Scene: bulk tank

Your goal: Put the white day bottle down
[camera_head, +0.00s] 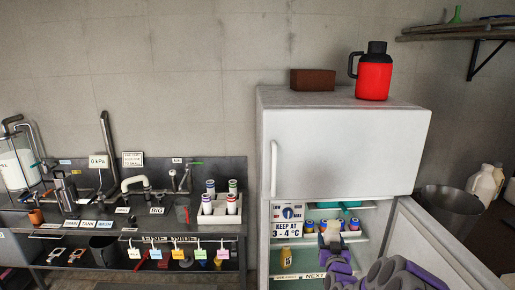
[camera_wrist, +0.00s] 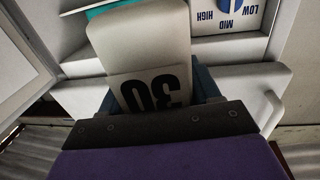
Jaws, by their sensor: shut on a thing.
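The white day bottle (camera_wrist: 140,48) fills the middle of the wrist view, marked with a black "30" that reads upside down there. My gripper (camera_wrist: 160,92) is shut on it, with dark blue finger parts showing at its sides. In the head view my gripper (camera_head: 334,243) is at the open lower compartment of the white fridge (camera_head: 340,155), with the pale bottle (camera_head: 333,229) partly showing above it. The bottle's base is hidden, so I cannot tell whether it touches a shelf.
A yellow bottle (camera_head: 286,258) stands left on the lower shelf. Several small jars (camera_head: 353,224) sit on the shelf above. A dial (camera_head: 289,212) and temperature sign (camera_head: 286,230) are at left. The open fridge door (camera_head: 432,245) stands right. A red jug (camera_head: 374,77) is on top.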

